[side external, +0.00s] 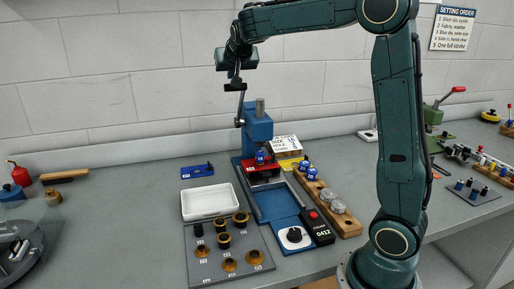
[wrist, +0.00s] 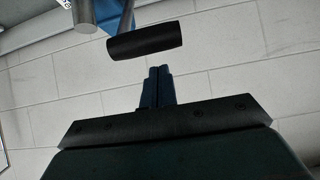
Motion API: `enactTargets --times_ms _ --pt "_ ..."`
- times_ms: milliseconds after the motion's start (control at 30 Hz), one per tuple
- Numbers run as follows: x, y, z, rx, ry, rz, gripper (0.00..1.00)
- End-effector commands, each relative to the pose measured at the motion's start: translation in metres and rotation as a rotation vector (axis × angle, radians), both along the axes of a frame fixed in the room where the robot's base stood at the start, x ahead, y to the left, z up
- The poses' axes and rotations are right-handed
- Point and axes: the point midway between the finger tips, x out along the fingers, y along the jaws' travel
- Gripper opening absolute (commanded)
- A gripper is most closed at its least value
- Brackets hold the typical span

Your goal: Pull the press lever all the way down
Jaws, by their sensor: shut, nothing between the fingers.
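The blue press (side external: 258,128) stands upright on the grey bench. Its lever (side external: 241,105) is a thin metal rod rising steeply to a black grip (side external: 235,87), so it is raised. My gripper (side external: 236,74) is above the bench at the top of the lever, close to the grip. In the wrist view the black grip (wrist: 145,40) lies crosswise just ahead of my gripper's fingertips (wrist: 158,69). The fingers are together with nothing between them. A small gap shows between them and the grip; I cannot tell whether they touch.
A green press (side external: 432,115) stands at right. The air left of the lever is clear.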

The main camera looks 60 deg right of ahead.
Motion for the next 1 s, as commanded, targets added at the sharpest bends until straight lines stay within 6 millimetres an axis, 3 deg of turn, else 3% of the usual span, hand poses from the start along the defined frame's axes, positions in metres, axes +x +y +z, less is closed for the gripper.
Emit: enactTargets --times_ms 1000 --pt "-0.016 0.016 -0.014 0.000 0.000 0.000 0.00"
